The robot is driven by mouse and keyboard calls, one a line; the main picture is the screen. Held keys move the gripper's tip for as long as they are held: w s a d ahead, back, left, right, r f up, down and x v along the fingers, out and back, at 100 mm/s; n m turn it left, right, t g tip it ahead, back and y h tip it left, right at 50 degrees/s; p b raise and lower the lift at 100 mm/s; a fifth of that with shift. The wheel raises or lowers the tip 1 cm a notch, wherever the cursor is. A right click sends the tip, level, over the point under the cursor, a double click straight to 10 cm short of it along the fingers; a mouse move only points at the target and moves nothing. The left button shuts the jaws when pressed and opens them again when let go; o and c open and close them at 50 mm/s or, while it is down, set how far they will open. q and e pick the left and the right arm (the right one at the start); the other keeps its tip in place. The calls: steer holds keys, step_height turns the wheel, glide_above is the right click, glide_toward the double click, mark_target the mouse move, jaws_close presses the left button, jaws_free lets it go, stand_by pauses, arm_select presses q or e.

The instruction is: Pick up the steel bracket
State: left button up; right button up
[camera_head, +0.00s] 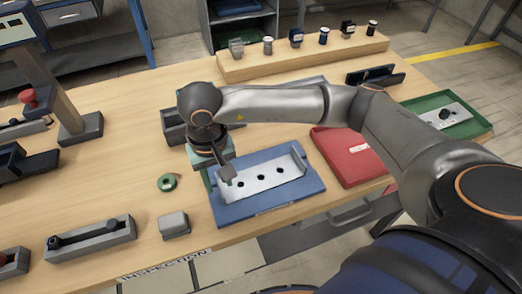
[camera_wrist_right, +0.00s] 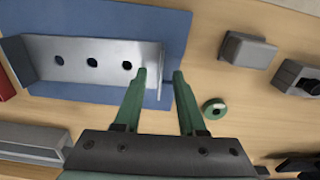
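The steel bracket (camera_head: 275,177), a bent grey plate with several dark holes, lies on the blue tray (camera_head: 245,207) in the middle of the table. In the right wrist view the bracket (camera_wrist_right: 85,80) lies ahead and left of the fingers, on the blue surface (camera_wrist_right: 130,12). My right gripper (camera_head: 227,178) points down at the bracket's left end. Its green fingers (camera_wrist_right: 164,74) are apart with a gap between them. My left gripper is not in view.
A green ring (camera_head: 167,182) and a grey block (camera_head: 173,224) lie left of the tray. A red tray (camera_head: 345,160) is close on the right. A green tray (camera_head: 475,125) holds another metal part. A wooden rack (camera_head: 300,62) with several small parts stands behind.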

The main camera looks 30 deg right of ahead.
steer(key=shift+f, duration=0.5)
jaws_close()
steer(key=shift+r, duration=0.1)
stand_by(1.0)
